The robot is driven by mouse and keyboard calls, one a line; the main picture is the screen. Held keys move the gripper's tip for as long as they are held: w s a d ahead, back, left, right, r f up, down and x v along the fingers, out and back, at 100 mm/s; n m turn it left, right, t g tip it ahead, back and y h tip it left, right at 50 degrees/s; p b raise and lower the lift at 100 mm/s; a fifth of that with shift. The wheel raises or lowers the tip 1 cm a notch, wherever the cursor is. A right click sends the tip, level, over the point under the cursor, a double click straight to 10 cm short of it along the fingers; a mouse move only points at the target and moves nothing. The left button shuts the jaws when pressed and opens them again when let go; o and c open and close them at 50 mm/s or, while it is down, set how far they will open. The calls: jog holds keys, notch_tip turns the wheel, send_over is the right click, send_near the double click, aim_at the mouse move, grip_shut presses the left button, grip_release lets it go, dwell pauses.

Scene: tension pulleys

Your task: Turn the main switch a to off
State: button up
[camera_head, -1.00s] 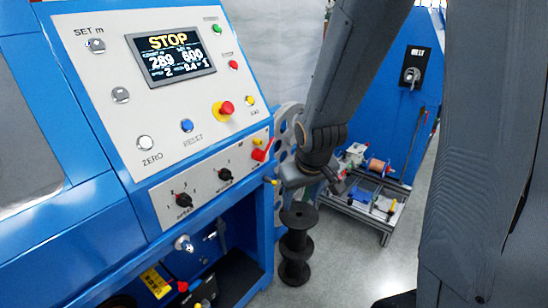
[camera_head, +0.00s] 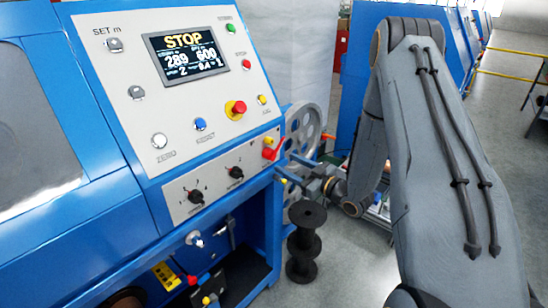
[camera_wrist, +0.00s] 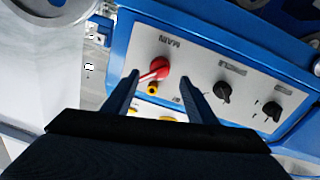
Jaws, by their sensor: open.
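The main switch (camera_wrist: 157,69) is a red rotary handle with a pale stripe, on the light panel beside the word MAIN; the stripe slants down to the left in the wrist view. In the head view the red handle (camera_head: 272,152) sits at the right end of the lower panel strip. My gripper (camera_wrist: 159,80) is open, with its two blue fingers apart. In the wrist view the fingertips appear on either side of the handle; contact is not visible. In the head view my gripper (camera_head: 290,169) is just right of the switch, with a gap between them.
A yellow knob (camera_wrist: 152,88) is close to the switch. Two black selector knobs (camera_wrist: 222,91) are on the same panel. A red-and-yellow emergency button (camera_head: 237,109) is above. A black spool stack (camera_head: 304,243) stands below my gripper.

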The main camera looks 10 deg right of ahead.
aim_at(275, 157)
jog(key=p+x, duration=0.2)
jog(key=x, duration=0.5)
jog(key=shift+w+a, duration=0.15)
jog(key=shift+w, duration=0.05)
jog(key=shift+c, duration=0.4)
grip_shut()
